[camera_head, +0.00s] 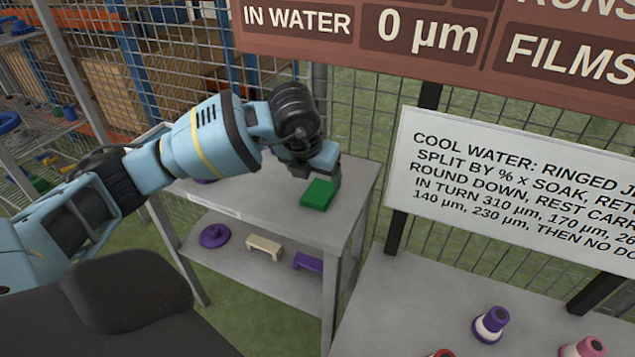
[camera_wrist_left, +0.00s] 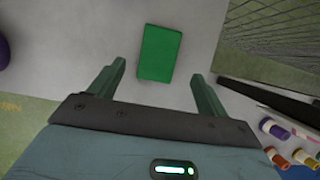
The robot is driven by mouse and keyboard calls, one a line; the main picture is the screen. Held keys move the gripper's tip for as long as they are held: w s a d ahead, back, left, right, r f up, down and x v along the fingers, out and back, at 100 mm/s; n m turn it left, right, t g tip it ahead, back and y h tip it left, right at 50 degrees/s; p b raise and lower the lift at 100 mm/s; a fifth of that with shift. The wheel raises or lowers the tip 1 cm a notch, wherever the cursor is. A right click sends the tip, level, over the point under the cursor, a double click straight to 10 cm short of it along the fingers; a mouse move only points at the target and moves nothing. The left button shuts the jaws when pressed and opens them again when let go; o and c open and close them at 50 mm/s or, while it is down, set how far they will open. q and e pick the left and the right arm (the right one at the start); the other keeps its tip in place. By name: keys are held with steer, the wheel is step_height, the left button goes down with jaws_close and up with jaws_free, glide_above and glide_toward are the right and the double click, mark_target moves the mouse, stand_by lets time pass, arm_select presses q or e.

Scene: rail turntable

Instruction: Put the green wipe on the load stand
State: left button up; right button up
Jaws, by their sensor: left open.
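The green wipe (camera_head: 318,194) is a small green block lying flat on the top of a grey stand (camera_head: 265,213), near its right side. It also shows in the left wrist view (camera_wrist_left: 159,53), ahead of the fingers and roughly centred between them. My left gripper (camera_head: 326,172) is just above and behind the wipe in the head view. In the left wrist view its two fingers (camera_wrist_left: 160,85) are spread apart with nothing between them. I cannot tell which surface is the load stand. My right gripper is not in view.
The stand's lower shelf holds a purple disc (camera_head: 215,236), a beige bracket (camera_head: 264,246) and a purple bracket (camera_head: 308,262). A second table (camera_head: 420,310) at the right carries several ringed pieces, one purple and white (camera_head: 491,324). A text sign (camera_head: 510,185) and mesh fence stand behind.

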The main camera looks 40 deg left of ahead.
arm_select(q)
steer(key=v, duration=0.6)
steer(key=shift+r, duration=0.2)
steer(key=shift+s, duration=0.1)
